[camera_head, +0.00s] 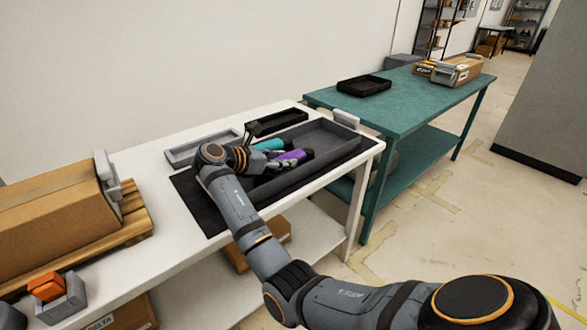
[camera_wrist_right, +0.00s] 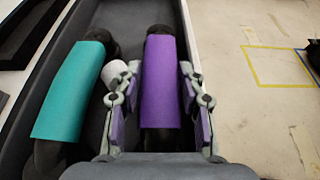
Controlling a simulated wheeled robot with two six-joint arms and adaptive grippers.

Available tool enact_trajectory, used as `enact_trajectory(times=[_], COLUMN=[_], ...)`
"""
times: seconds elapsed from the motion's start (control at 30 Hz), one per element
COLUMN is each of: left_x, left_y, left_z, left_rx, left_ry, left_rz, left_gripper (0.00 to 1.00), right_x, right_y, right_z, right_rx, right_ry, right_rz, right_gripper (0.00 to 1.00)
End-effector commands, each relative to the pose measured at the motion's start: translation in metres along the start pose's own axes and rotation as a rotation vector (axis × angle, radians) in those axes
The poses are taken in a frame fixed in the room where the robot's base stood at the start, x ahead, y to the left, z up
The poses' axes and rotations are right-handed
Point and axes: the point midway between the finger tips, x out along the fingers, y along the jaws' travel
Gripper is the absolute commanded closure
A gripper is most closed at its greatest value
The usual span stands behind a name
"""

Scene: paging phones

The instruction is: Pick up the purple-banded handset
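The purple-banded handset (camera_head: 291,155) lies in the grey tray (camera_head: 318,172) on the white table. In the right wrist view its purple band (camera_wrist_right: 160,85) runs lengthwise between the fingers of my right gripper (camera_wrist_right: 160,92), one finger close along each side. I cannot tell whether the pads press on it. In the head view my right gripper (camera_head: 253,160) reaches over the tray's near left part and hides the handset's near end. A teal-banded handset (camera_head: 269,144) lies to its left, also in the wrist view (camera_wrist_right: 73,90). My left gripper is not in view.
A white round piece (camera_wrist_right: 116,73) sits between the two handsets, close to the left finger. The tray's walls stand close around. Behind it are a light grey tray (camera_head: 186,151) and a black tray (camera_head: 276,122). A cardboard box (camera_head: 50,215) stands left.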

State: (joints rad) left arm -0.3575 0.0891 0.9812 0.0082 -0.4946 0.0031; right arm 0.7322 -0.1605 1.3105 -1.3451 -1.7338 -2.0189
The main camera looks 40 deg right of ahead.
Motion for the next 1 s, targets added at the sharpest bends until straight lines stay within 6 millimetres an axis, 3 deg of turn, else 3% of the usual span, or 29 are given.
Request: enact_trajectory(times=[0.27, 0.57, 0.87, 1.0], left_x=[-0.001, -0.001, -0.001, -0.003], left_y=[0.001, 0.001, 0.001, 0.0], left_z=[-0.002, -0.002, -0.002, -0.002], left_rx=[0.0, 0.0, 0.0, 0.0], left_ry=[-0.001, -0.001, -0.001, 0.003], left_rz=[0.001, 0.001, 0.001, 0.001], left_gripper=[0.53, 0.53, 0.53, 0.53], right_x=[0.0, 0.0, -0.001, -0.005], right_y=[0.0, 0.0, 0.0, 0.0], right_z=[0.0, 0.0, 0.002, 0.012], right_rx=[0.0, 0.0, 0.001, 0.004], right_ry=[0.0, 0.0, -0.001, -0.001], right_rz=[0.0, 0.0, 0.0, 0.001], right_gripper=[0.6, 1.0, 1.0, 1.0])
